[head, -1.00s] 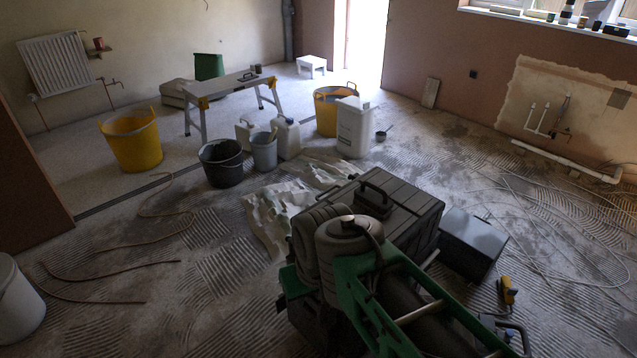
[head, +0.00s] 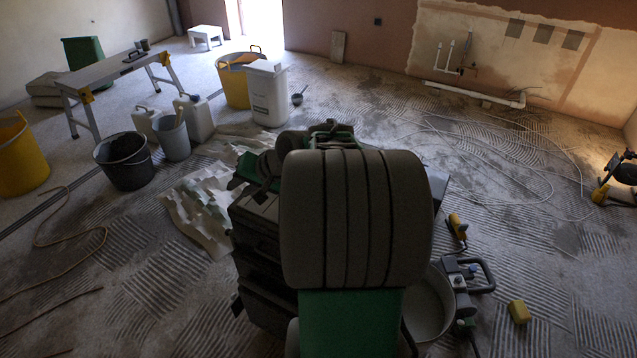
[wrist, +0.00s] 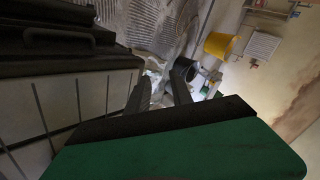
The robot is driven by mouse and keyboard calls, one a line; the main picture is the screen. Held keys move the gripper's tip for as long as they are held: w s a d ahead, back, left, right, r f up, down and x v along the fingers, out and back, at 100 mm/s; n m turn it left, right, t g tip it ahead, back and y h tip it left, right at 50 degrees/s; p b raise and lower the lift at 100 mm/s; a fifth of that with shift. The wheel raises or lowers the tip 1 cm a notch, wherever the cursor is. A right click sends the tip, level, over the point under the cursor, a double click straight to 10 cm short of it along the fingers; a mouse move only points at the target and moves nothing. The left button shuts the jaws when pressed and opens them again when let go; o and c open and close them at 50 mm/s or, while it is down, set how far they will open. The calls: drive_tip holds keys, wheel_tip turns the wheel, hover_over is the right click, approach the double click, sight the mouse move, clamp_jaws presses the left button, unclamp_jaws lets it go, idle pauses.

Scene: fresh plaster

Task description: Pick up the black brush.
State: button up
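I cannot make out a black brush for certain in either view. Small dark items (head: 133,57) lie on top of the trestle bench at the left of the head view, too small to identify. My gripper (wrist: 163,82) shows in the wrist view as two dark fingers standing apart, with nothing visible between them. Its green and black body fills the bottom of that view. In the head view my own arm fills the middle foreground and hides the gripper and much of the floor behind it.
The trestle bench (head: 105,76) stands at back left. A black bucket (head: 124,165), grey bucket (head: 174,142), white canister (head: 201,120), yellow tub (head: 235,88) and white bin (head: 268,98) stand nearby. Hoses cross the floor. A dark case (wrist: 60,45) is close left in the wrist view.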

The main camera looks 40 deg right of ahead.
drive_tip(key=s+d+f+m+t+b, duration=0.1)
drive_tip(key=d+f+m+t+b, duration=0.35)
drive_tip(key=d, duration=0.95)
drive_tip(key=s+d+m+t+h+b, duration=0.35)
drive_tip(key=s+d+m, duration=0.45)
drive_tip(key=d, duration=0.5)
drive_tip(key=shift+n, duration=0.25)
drive_tip(key=w, duration=0.7)
drive_tip(key=w+d+b, duration=0.1)
drive_tip(key=w, duration=0.2)
drive_tip(key=shift+w+f, duration=0.25)
drive_tip(key=shift+f, duration=0.15)
drive_tip(key=shift+c, duration=0.6)
clamp_jaws()
